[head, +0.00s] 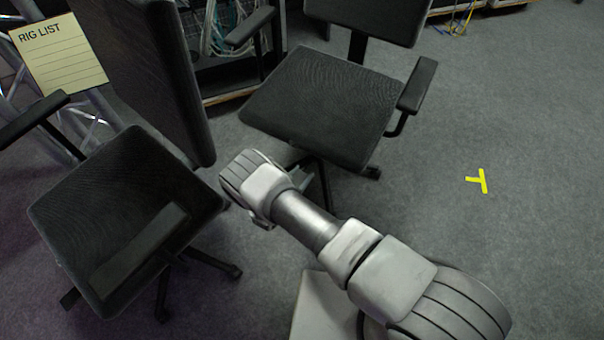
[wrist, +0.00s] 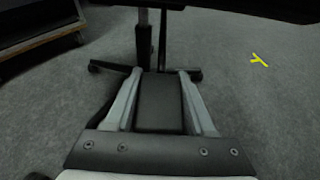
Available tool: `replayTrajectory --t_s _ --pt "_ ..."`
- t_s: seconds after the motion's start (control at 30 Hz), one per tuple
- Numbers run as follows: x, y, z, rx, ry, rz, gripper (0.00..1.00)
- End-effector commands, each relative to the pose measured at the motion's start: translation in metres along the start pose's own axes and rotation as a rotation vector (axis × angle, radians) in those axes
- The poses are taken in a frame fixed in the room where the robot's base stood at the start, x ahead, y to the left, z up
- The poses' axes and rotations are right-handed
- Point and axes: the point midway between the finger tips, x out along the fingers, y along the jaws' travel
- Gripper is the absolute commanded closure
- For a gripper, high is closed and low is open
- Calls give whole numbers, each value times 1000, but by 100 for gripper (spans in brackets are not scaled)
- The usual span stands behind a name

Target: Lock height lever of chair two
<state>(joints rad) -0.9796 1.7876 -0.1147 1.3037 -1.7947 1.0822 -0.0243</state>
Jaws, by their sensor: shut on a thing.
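My gripper (wrist: 159,78) is under the front of the middle chair (head: 318,105). In the wrist view its two grey fingers close on the sides of a dark, flat paddle (wrist: 160,105), which looks like the chair's height lever. A thin dark rod (wrist: 163,40) runs from the paddle up toward the seat underside, beside the chair's column (wrist: 142,45). In the head view my wrist and the seat hide the lever and most of the gripper. No chair number is readable.
A second dark chair (head: 125,215) stands close on the left, with its legs near my arm. A rack with cables (head: 225,45) stands behind. A RIG LIST note (head: 60,55) hangs at the upper left. The carpet around the yellow floor mark (head: 482,181) is clear.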

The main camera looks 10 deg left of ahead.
Motion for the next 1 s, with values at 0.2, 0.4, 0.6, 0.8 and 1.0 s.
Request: replayTrajectory --t_s 0.2,0.4,0.6,0.8,1.0 --pt "-1 1 3 1 -7 0 15" --pt "0 0 2 1 -5 -1 15" --pt "-11 1 3 0 -4 1 15" --pt "-51 2 4 -1 -3 3 15" --pt "-101 2 4 -1 -4 4 15"
